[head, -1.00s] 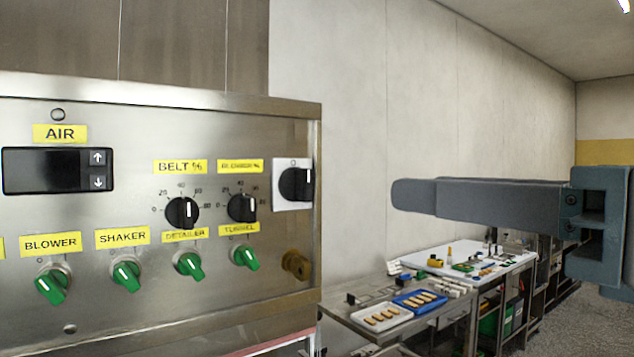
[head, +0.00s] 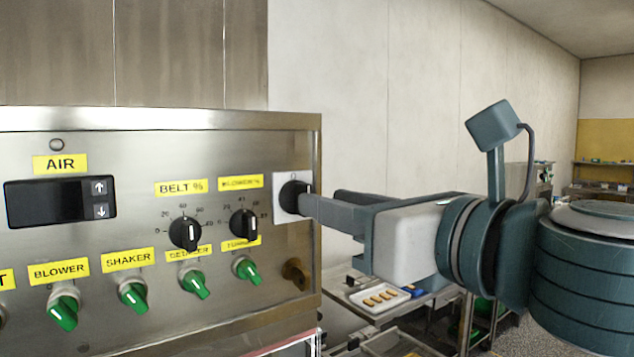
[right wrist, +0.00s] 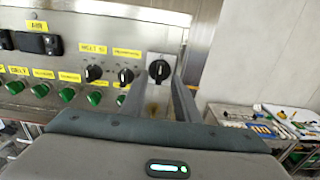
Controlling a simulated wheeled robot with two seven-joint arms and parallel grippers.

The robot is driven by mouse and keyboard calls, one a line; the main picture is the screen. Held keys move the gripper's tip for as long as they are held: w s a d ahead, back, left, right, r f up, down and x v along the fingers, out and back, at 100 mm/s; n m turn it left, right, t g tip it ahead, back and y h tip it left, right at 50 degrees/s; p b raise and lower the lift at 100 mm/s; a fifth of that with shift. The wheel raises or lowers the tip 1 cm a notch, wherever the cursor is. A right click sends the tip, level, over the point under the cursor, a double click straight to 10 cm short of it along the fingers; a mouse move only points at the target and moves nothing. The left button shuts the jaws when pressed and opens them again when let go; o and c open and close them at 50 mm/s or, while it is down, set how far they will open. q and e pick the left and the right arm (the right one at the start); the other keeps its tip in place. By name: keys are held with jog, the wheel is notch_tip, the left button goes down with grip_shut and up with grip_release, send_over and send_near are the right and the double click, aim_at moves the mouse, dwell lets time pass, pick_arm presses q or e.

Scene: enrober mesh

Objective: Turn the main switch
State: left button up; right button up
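The main switch (head: 291,196) is a black rotary knob on a white square plate at the right end of the steel control panel (head: 130,140). It also shows in the right wrist view (right wrist: 159,70), with its handle about upright. My right gripper (head: 318,204) reaches in from the right, its fingertips at the knob. In the right wrist view its two fingers (right wrist: 160,80) are apart, with the knob showing between their tips. Whether they touch it, I cannot tell. In the head view the fingers hide part of the knob. My left gripper is not in view.
Black BELT and BLOWER dials (head: 243,225) sit left of the switch, with green knobs (head: 246,268) below. A brass key lock (head: 296,272) is under the switch. Right of the panel, a table holds a white tray (head: 372,305) of bars.

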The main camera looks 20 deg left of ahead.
jog(key=shift+p+x, duration=0.65)
jog(key=shift+x, duration=1.3)
grip_shut()
